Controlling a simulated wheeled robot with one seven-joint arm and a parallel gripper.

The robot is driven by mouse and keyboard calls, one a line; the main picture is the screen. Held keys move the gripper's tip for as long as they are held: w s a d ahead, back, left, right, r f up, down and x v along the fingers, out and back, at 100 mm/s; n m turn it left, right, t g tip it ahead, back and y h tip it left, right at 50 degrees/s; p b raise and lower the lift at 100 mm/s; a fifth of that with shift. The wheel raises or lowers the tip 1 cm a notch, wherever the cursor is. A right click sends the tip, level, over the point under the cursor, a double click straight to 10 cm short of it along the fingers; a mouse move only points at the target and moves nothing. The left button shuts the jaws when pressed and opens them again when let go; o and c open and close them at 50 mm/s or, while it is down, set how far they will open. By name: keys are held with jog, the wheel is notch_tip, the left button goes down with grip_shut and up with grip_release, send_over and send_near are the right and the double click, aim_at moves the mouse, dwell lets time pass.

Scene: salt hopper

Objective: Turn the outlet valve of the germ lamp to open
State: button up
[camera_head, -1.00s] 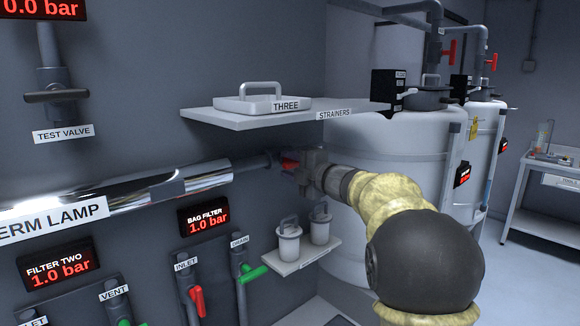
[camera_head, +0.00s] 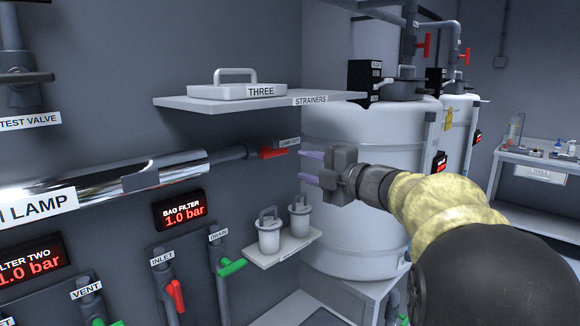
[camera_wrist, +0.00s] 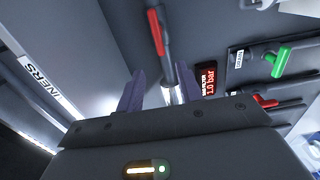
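The germ lamp (camera_head: 110,192) is a shiny horizontal tube on the wall, at the left of the head view. A grey pipe leaves its right end and reaches the red outlet valve handle (camera_head: 273,153), under a small label that starts with "LAMP". The handle lies roughly in line with the pipe and also shows at the top of the wrist view (camera_wrist: 155,32). My gripper (camera_head: 304,167) is open and empty, to the right of the handle and apart from it. Its two purple fingers point left toward the wall, and nothing lies between them.
The strainers shelf (camera_head: 215,103) with a white lidded tray (camera_head: 235,91) juts out above the valve. A small shelf (camera_head: 284,250) with two white canisters is below. White tanks (camera_head: 350,225) stand behind my gripper. Red and green valve handles sit lower on the wall.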

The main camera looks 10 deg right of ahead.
jog(key=v, duration=0.4)
jog(key=shift+s, duration=0.1)
dwell(0.3)
notch_tip(320, 180, down, 14)
jog(key=m+g+h+p, duration=0.2)
jog(key=m+h+p, duration=0.3)
jog(key=m+h, duration=0.85)
jog(key=s+a+f+m+g+y+p, duration=0.2)
jog(key=s+f+m+g, duration=0.3)
jog(key=s, duration=0.5)
jog(key=s+a+f+m+g+y+p, duration=0.1)
jog(key=s+a+f+m+g, duration=0.3)
jog(key=s+f, duration=0.6)
jog(key=shift+a+f+m+g+y+p, duration=0.2)
jog(key=shift+a+m+g+y+p, duration=0.2)
jog(key=shift+m+g, duration=0.45)
